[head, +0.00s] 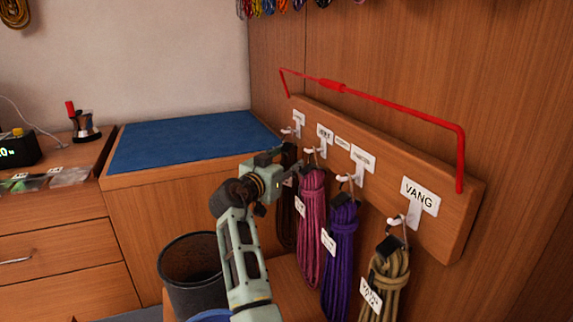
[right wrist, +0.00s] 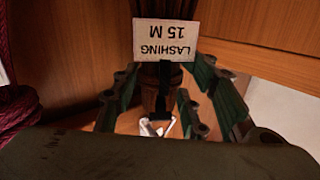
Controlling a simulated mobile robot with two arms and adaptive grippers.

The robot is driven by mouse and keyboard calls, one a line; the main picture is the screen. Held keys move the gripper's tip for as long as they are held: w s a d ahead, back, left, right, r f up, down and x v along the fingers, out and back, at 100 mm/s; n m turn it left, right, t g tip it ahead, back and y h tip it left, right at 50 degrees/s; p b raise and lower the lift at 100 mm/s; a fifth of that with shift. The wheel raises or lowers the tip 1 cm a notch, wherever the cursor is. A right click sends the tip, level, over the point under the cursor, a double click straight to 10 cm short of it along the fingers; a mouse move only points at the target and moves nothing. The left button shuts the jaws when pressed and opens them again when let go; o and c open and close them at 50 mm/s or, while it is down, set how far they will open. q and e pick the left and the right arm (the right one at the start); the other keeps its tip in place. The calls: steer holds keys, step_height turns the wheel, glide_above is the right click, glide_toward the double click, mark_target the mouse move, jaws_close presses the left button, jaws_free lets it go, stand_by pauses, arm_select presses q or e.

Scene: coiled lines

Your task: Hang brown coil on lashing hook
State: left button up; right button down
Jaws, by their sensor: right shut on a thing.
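My right gripper (head: 280,168) is at the far left end of the wooden hook board (head: 440,225). It is shut on the brown coil (head: 286,222), which hangs down below the fingers. In the right wrist view the brown coil (right wrist: 155,95) lies between the fingers (right wrist: 165,100), with its white tag (right wrist: 166,40) reading LASHING 15 M upside down. A white hook (right wrist: 157,127) shows just past the coil's top there. In the head view the leftmost hook (head: 290,131) is just above the gripper. I cannot tell whether the coil's loop is around it. My left gripper is out of view.
Pink (head: 311,225), purple (head: 340,255) and tan (head: 388,275) coils hang to the right, the pink one close to my gripper. A red bar (head: 400,102) spans the board's front above the hooks. A black bin (head: 190,270) stands below left.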

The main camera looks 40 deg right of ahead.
steer(key=c, duration=0.9)
jaws_free()
steer(key=shift+c, duration=0.2)
steer(key=shift+f, duration=0.15)
steer(key=shift+w+a+r+p, duration=0.15)
steer(key=shift+a+r+p, duration=0.2)
steer(key=shift+r+p, duration=0.35)
steer(key=w+a+b, duration=0.2)
steer(key=a+b, duration=0.1)
steer(key=a, duration=0.5)
steer(key=shift+r+b, duration=0.3)
steer(key=shift+b, duration=0.1)
steer(key=shift+a, duration=0.3)
